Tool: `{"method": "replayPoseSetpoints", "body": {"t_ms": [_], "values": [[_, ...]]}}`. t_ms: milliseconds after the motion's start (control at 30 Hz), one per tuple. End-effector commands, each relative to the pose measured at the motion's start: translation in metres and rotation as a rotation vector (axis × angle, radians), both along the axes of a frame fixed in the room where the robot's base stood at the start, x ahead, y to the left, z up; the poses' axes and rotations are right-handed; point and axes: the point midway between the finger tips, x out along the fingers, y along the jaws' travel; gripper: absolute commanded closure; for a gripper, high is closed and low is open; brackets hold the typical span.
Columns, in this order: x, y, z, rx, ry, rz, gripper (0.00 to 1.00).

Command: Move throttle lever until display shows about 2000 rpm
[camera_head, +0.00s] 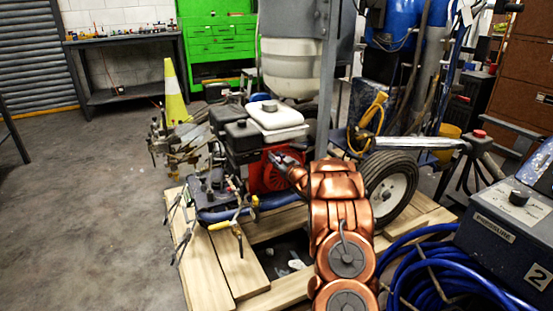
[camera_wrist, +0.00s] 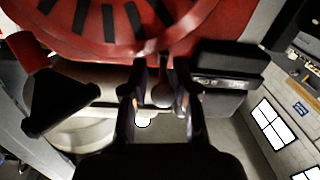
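The line striper's red engine (camera_head: 268,172) stands in the middle of the head view, with a white tank on top. My gripper (camera_head: 284,160) is at the engine's front face; its fingers are small there. In the wrist view the red engine cover (camera_wrist: 110,25) fills the top. My gripper (camera_wrist: 160,92) shows two dark fingers set apart. A small lever-like part with a rounded end (camera_wrist: 162,96) shows between them, apparently with gaps on both sides; it may be the throttle lever. I see no readable rpm display in either view.
The striper sits on a wooden pallet (camera_head: 238,272). A wheel (camera_head: 391,188) stands right of my arm. Blue hose (camera_head: 410,275) and a grey box (camera_head: 507,228) are at lower right. A black box (camera_wrist: 226,82) lies close right of my fingers. Left floor is clear.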

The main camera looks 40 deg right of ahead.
Motion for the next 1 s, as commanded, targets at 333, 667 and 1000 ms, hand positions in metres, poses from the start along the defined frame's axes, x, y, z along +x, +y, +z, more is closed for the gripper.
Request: {"method": "replayPoseSetpoints", "body": {"t_ms": [333,667,1000], "values": [[0.001,0.002,0.001,-0.002,-0.001,0.003,0.66],[-0.027,0.005,0.003,-0.002,-0.002,0.000,0.66],[-0.075,0.014,0.002,-0.001,-0.002,0.000,0.66]]}}
